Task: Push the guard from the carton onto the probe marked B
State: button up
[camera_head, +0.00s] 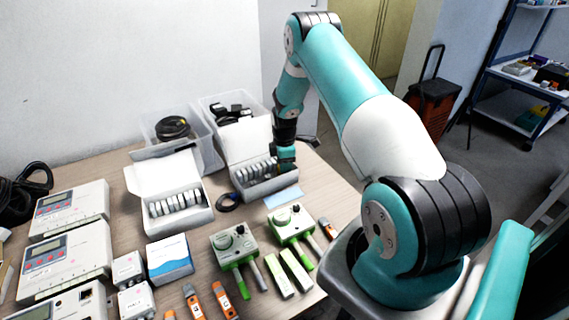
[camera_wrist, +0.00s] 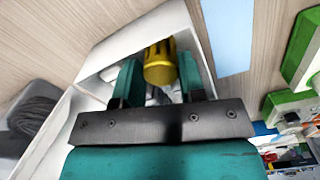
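My gripper (camera_head: 285,155) points down at the right-hand open white carton (camera_head: 265,185). In the wrist view its two teal fingers (camera_wrist: 160,80) flank a yellow ribbed cylindrical piece (camera_wrist: 160,62), apparently a guard, with no clear gap on either side. The carton (camera_wrist: 110,48) is around and below the fingers. In the head view the yellow piece is hidden by the gripper, and a row of grey-white pieces (camera_head: 252,170) lies in the carton. Two green instruments (camera_head: 234,243) (camera_head: 290,222) with attached rods stand in front. I cannot read a letter B anywhere.
A second open carton (camera_head: 168,190) of pieces stands to the left. Clear bins (camera_head: 200,145) with black cables are behind. White meters (camera_head: 65,255), a blue-white box (camera_head: 169,258) and orange-white pens (camera_head: 222,298) crowd the front. A blue strip (camera_head: 283,197) lies before the carton.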

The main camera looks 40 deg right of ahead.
jog(key=shift+r, duration=0.15)
jog(key=shift+r+p, duration=1.5)
jog(key=shift+r, duration=0.85)
